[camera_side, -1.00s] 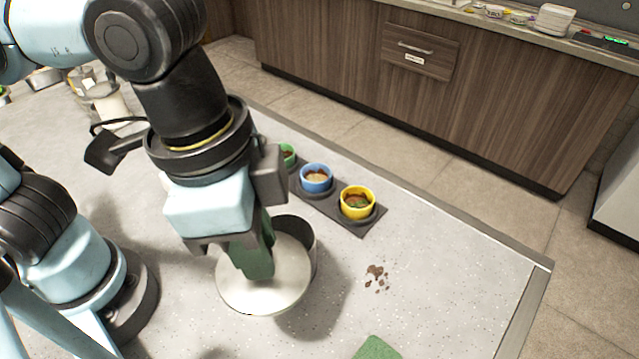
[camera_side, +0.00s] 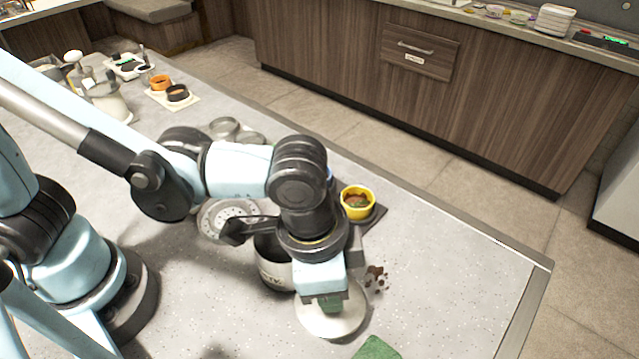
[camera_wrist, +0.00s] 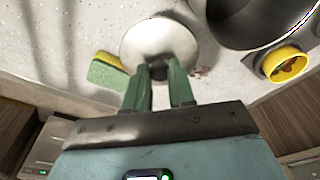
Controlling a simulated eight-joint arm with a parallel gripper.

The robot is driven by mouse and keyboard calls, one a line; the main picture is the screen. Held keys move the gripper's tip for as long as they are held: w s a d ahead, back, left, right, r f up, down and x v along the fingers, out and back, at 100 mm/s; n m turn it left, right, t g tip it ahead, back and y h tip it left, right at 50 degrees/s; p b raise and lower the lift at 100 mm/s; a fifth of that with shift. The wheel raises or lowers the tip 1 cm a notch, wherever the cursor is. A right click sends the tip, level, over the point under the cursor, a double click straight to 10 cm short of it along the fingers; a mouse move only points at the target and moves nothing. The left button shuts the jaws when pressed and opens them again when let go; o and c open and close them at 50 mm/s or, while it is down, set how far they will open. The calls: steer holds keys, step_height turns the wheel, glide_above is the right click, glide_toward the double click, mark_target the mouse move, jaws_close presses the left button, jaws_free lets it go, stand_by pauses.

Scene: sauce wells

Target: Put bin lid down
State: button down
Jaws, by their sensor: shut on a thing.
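The round pale metal bin lid (camera_side: 345,322) is beside the bin, on its front-right side in the side view. My gripper (camera_side: 330,306) points down and is shut on the lid's knob, which the green fingers mostly hide. The lid (camera_wrist: 158,35) also shows in the wrist view, in front of my gripper's green fingers (camera_wrist: 167,75). The lid is low over the counter; I cannot tell whether it touches. The dark open bin (camera_side: 272,270) stands upright, partly behind my wrist, and fills the top right of the wrist view (camera_wrist: 245,12).
A yellow cup (camera_side: 357,203) sits on a dark tray (camera_side: 372,220) behind the bin. Brown crumbs (camera_side: 375,275) lie right by the lid. A green sponge (camera_side: 377,349) lies at the front. The counter (camera_side: 460,290) is clear to the right.

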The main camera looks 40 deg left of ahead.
steer(key=shift+f, duration=2.2)
steer(key=shift+f, duration=0.1)
steer(key=c, duration=1)
jaws_free()
steer(key=shift+o, duration=0.2)
step_height(320, 180, up, 12)
steer(key=s+a, duration=0.1)
steer(key=w+a+n+t, duration=0.3)
steer(key=w+a+n, duration=0.1)
steer(key=a, duration=0.8)
steer(key=w+a+n+t+y, duration=0.1)
steer(key=w+a+n+t, duration=0.2)
steer(key=a, duration=1)
steer(key=shift+w+a+n, duration=0.25)
steer(key=shift+w+n, duration=0.3)
steer(key=shift+n, duration=0.45)
